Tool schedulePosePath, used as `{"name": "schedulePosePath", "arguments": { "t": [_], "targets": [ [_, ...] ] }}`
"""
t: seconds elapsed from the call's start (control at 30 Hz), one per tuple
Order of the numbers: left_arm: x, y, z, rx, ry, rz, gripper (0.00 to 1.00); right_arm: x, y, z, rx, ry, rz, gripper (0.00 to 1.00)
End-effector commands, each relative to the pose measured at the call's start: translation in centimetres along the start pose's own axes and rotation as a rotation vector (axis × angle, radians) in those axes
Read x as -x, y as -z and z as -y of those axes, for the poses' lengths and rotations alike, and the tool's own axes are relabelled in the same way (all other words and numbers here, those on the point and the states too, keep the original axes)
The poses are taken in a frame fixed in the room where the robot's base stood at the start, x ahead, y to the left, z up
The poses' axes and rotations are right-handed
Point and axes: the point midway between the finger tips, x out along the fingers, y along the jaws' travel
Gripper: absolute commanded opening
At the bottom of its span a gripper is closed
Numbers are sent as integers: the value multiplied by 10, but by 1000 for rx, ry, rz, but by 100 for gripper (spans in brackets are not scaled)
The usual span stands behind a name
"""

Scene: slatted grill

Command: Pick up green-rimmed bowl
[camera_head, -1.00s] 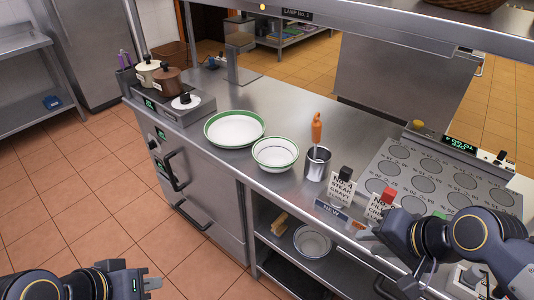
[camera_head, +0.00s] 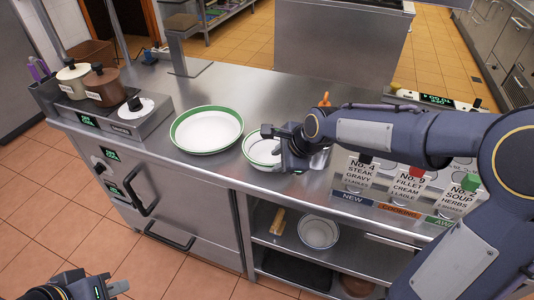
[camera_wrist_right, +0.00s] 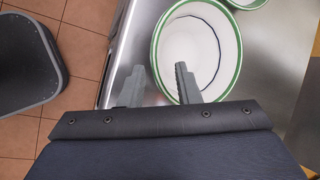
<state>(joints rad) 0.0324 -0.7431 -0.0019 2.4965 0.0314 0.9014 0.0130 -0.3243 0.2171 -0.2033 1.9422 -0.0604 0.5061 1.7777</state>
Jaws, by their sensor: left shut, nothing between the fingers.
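The green-rimmed bowl (camera_head: 260,152) stands upright on the steel counter, right of a wider, shallower green-rimmed dish (camera_head: 207,130). My right gripper (camera_head: 272,140) is at the bowl's right side and covers part of it. In the right wrist view the bowl (camera_wrist_right: 190,42) shows large, and the right gripper (camera_wrist_right: 161,67) has its two fingers apart. One finger appears outside the bowl's rim and the other over its inside; contact and height are unclear. My left gripper (camera_head: 120,287) is shut and empty, low at the left, over the floor.
Lidded pots (camera_head: 103,83) stand at the counter's left end. An orange-handled utensil (camera_head: 325,99) is mostly hidden behind my right arm. Label cards (camera_head: 408,183) line the right front. Another bowl (camera_head: 318,231) sits on the shelf below.

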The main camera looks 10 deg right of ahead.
Motion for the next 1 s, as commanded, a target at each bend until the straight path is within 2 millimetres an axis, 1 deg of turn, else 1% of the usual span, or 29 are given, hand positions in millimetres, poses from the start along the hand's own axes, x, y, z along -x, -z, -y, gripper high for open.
{"name": "schedulePosePath", "arguments": {
  "t": [0.2, 0.33, 0.43, 0.63, 0.8, 0.87, 1.0],
  "targets": [
    [1, 1, -1, 0, 0, 0, 0, -32, 1, -2, -2, -4, -1, 30],
    [1, 0, 0, 0, 0, 0, 0, -48, 0, -2, 0, -3, 0, 30],
    [1, 0, 0, 0, 0, 0, 0, -52, 0, -1, 0, 0, 0, 30],
    [1, 0, 0, 0, 0, 0, 0, -52, 0, -1, 0, 1, 1, 30],
    [1, 0, 0, 0, 0, 0, 0, -52, 0, -1, 1, 0, 1, 7],
    [1, 0, 0, 0, 0, 0, 0, -52, 0, -1, 1, 0, 1, 0],
    [1, 1, 0, 0, 0, 0, 0, -52, 0, -1, 1, 0, 1, 0]
  ]
}}
